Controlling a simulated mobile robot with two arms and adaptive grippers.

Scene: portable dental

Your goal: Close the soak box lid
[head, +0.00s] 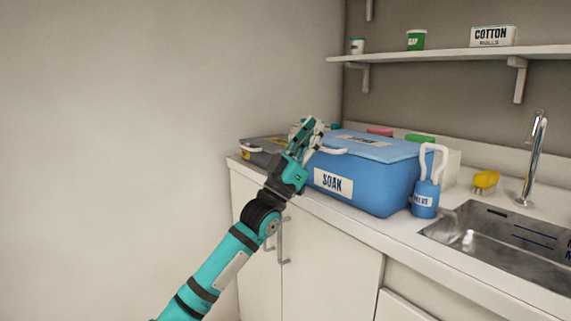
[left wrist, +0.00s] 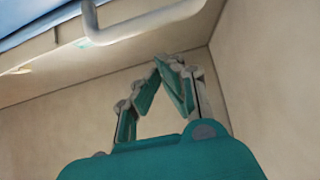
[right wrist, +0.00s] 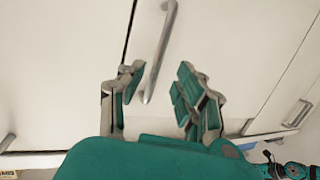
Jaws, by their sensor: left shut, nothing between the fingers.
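The blue soak box (head: 385,187) stands on the counter with a "SOAK" label on its front. Its lighter blue lid (head: 395,149) lies flat across the top, with no visible gap; whether it is fully seated I cannot tell. A white handle (head: 333,151) sticks out at the lid's left edge. My left gripper (head: 307,128) is shut and empty, just left of the handle. In the left wrist view the handle (left wrist: 150,24) passes above the fingers (left wrist: 160,68), apart from them. My right gripper (right wrist: 157,88) is open and empty, facing white cabinet doors.
A blue bottle (head: 425,198) with a white looped top stands right of the box, by the sink (head: 500,240) and faucet (head: 534,155). A dark tray (head: 262,149) sits behind my left gripper. A shelf (head: 450,54) hangs above. A cabinet handle (right wrist: 162,50) is near my right fingers.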

